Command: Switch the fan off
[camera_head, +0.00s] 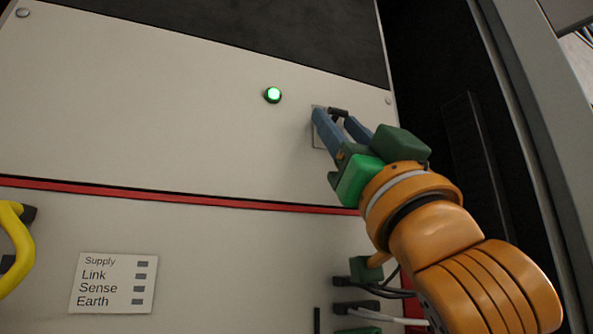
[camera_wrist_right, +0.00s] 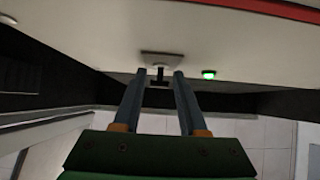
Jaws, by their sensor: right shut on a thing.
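The switch, with a dark lever (camera_head: 339,112) on a small grey plate (camera_head: 317,142), sits on the pale upper panel; my fingers hide much of it in the head view. In the right wrist view the lever (camera_wrist_right: 160,73) stands out from its plate (camera_wrist_right: 162,56). My right gripper (camera_head: 328,114) is at the switch, with its two blue fingers on either side of the lever, shut on it. A green lamp (camera_head: 273,95) left of the switch is lit; it also glows in the right wrist view (camera_wrist_right: 209,74). No fan shows. My left gripper is out of view.
A red strip (camera_head: 180,196) crosses below the upper panel. A dark cabinet frame stands close at right.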

